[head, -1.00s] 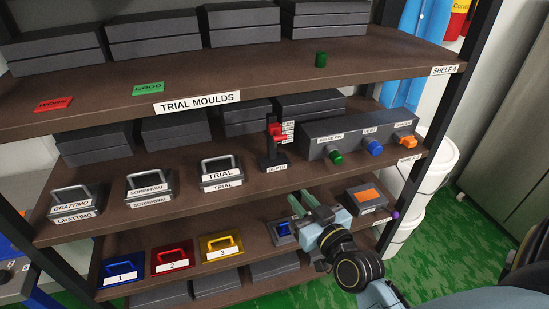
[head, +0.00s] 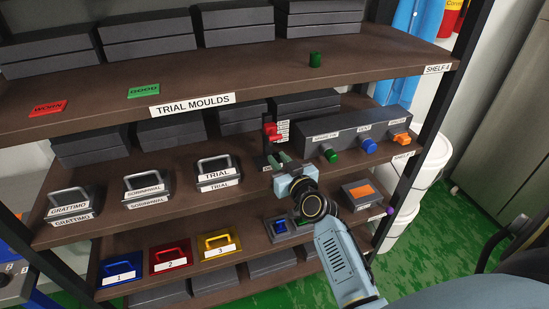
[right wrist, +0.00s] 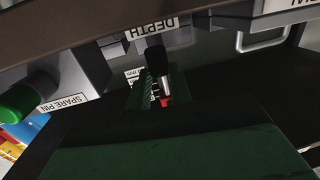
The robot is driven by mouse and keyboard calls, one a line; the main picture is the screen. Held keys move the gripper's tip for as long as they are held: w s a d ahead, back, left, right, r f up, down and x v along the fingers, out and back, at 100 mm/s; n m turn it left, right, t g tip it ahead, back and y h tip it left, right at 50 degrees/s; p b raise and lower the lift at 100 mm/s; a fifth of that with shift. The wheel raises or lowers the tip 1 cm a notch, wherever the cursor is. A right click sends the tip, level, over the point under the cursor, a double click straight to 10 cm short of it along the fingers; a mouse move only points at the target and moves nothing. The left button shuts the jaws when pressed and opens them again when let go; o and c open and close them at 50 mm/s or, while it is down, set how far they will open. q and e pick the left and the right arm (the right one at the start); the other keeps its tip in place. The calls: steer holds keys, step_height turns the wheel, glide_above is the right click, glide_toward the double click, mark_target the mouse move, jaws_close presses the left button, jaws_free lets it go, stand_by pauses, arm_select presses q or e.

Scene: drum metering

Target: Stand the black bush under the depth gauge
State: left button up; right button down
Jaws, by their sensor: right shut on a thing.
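The depth gauge (head: 268,131), dark with red parts, stands on the middle shelf right of the TRIAL mould. My right gripper (head: 277,161) is at its foot, its green fingers pointing into the shelf and covering the base. In the right wrist view, the fingers (right wrist: 161,88) are shut on a short black cylinder, the black bush (right wrist: 155,58). A silver pin (right wrist: 164,86) and a red part of the gauge show close beside the bush. I cannot tell whether the bush touches the base. My left gripper is out of view.
Right of the gauge stands a grey block (head: 345,130) with green, blue and orange knobs. Handled moulds (head: 216,173) stand to the left. The upper shelf edge (head: 280,88) overhangs. A dark tray (head: 287,228) with blue inside sits on the lower shelf.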

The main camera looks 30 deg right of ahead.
steer(key=shift+w+d+r, duration=0.1)
steer(key=shift+w+d, duration=0.05)
steer(key=shift+w, duration=1.1)
steer(key=shift+w+f+b, duration=0.4)
steer(key=shift+f, duration=0.45)
steer(key=shift+s, duration=0.1)
steer(key=c, duration=1.7)
jaws_free()
steer(key=shift+f, duration=0.15)
steer(key=o, duration=0.4)
steer(key=shift+o, duration=0.2)
steer(key=shift+r, duration=0.2)
steer(key=s+a, duration=0.1)
steer(key=s, duration=1.1)
steer(key=shift+r, duration=0.3)
